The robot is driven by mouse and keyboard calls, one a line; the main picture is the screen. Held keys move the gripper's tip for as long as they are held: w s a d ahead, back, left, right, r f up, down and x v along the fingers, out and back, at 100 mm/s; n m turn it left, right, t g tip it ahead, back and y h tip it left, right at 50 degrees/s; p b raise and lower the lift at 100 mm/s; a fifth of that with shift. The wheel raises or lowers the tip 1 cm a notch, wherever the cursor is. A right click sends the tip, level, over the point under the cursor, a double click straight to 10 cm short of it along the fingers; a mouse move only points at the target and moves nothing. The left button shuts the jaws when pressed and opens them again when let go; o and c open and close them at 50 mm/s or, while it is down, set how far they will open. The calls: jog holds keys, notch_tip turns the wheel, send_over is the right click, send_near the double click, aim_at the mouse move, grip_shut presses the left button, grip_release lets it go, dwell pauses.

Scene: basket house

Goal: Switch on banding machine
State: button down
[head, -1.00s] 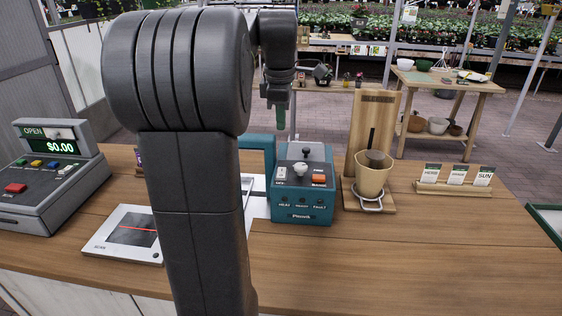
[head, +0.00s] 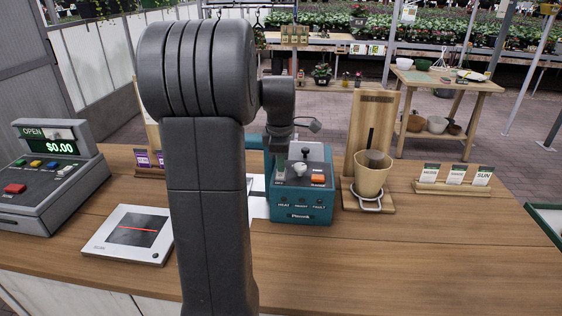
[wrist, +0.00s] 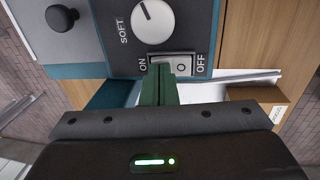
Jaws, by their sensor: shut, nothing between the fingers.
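The banding machine (head: 302,212) is a teal box with a grey top panel on the counter. Its panel carries a white knob, an orange button and a black ball-topped lever; three small front lights look dark. In the wrist view, the rocker switch (wrist: 185,66) sits between the words ON and OFF, beside the white knob (wrist: 153,20) marked SOFT. My gripper (wrist: 159,70) is shut, its green fingers empty. The fingertips overlap the ON half of the switch and hide it; whether they touch or press it I cannot tell. In the head view, my gripper (head: 279,172) is at the panel's left side.
A wooden stand with a pot (head: 372,178) stands close right of the machine. Seed packets (head: 455,176) are farther right. A cash register (head: 48,185) and a scanner plate (head: 128,236) lie left. The counter's front right is clear.

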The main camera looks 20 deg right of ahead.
jog(key=shift+p, duration=0.7)
jog(key=shift+w+f+g, duration=0.1)
jog(key=shift+f+g, duration=0.15)
jog(key=shift+g, duration=0.05)
jog(key=shift+s+a+r, duration=0.15)
jog(key=shift+s+a, duration=0.2)
jog(key=shift+s, duration=0.4)
